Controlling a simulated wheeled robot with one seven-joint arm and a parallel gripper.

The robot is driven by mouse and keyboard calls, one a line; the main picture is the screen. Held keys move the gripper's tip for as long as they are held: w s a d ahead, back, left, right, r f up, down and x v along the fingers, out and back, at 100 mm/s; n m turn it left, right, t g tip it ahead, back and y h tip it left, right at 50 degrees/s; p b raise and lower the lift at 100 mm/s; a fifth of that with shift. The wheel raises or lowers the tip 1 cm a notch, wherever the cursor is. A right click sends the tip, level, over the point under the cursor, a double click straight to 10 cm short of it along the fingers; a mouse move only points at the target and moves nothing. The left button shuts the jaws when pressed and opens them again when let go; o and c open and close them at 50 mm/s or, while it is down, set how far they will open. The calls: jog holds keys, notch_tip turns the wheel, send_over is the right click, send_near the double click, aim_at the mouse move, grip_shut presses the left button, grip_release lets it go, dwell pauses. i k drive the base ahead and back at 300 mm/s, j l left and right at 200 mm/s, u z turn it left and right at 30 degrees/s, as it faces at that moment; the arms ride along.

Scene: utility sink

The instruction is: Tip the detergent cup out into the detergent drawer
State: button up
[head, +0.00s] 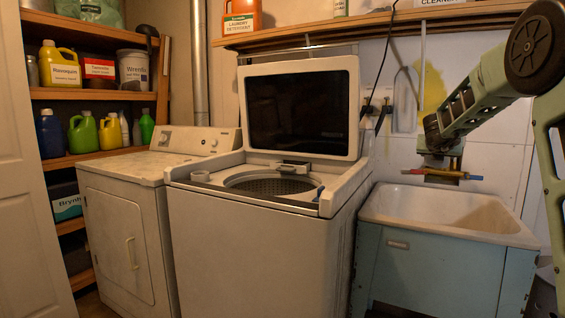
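The cup's contents cannot be made out. My gripper (440,168) is far to the right of both, above the back of the sink. It is small and dark there, so its fingers and opening are unclear. I see nothing clearly held in it.
The washer lid (302,109) stands open behind the round drum opening (270,184). The utility sink (450,212) is right of the washer, with red and blue tap ends below my gripper. A dryer (135,220) stands left. A bottle shelf (370,27) runs above.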

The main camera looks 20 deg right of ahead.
aim_at(279, 166)
jog(key=i+j, duration=0.25)
jog(key=i, duration=0.25)
jog(key=i+j, duration=0.25)
jog(key=i, duration=0.3)
jog(key=i+j, duration=0.25)
jog(key=i, duration=0.25)
